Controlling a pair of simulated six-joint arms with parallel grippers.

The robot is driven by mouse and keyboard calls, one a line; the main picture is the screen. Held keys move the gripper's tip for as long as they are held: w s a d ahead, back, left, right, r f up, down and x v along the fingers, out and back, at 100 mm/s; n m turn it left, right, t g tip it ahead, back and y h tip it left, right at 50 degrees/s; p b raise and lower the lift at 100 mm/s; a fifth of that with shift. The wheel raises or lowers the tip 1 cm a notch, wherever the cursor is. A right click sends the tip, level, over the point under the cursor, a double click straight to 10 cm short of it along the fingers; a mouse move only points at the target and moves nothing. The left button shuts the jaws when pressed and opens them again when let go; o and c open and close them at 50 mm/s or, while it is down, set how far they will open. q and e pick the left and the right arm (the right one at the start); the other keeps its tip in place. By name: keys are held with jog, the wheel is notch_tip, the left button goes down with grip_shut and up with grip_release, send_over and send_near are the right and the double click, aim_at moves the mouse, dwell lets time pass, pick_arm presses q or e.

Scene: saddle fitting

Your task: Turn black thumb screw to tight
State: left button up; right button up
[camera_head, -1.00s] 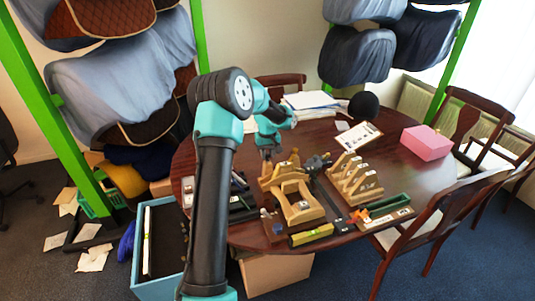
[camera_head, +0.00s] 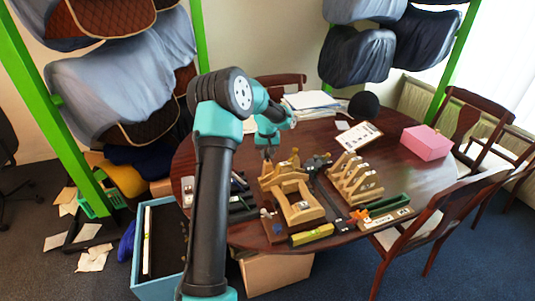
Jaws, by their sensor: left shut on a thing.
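My left arm comes in from the lower left, and its gripper (camera_head: 267,156) points down at the back left of the wooden saddle fixture (camera_head: 298,205) on the round table. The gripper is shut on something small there. The black thumb screw cannot be made out; it is too small or hidden by the gripper. My right gripper is not in view.
The round table (camera_head: 420,180) also carries a wooden slotted rack (camera_head: 355,181), a dark clamp bar (camera_head: 322,180), a green-handled tool (camera_head: 388,205), a yellow level (camera_head: 311,235), a clipboard (camera_head: 359,137) and a pink box (camera_head: 426,142). Chairs stand at the right.

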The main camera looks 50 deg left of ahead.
aim_at(266, 155)
pick_arm(q)
jog(key=m, duration=1.1)
jog(key=shift+m+h, duration=0.3)
jog(key=shift+m, duration=0.1)
jog(key=m, duration=1.1)
jog(key=o, duration=0.9)
jog(key=r, duration=0.5)
jog(key=a+r, duration=0.1)
jog(key=r, duration=1.1)
jog(key=shift+a+r, duration=0.2)
jog(key=shift+d+f, duration=0.1)
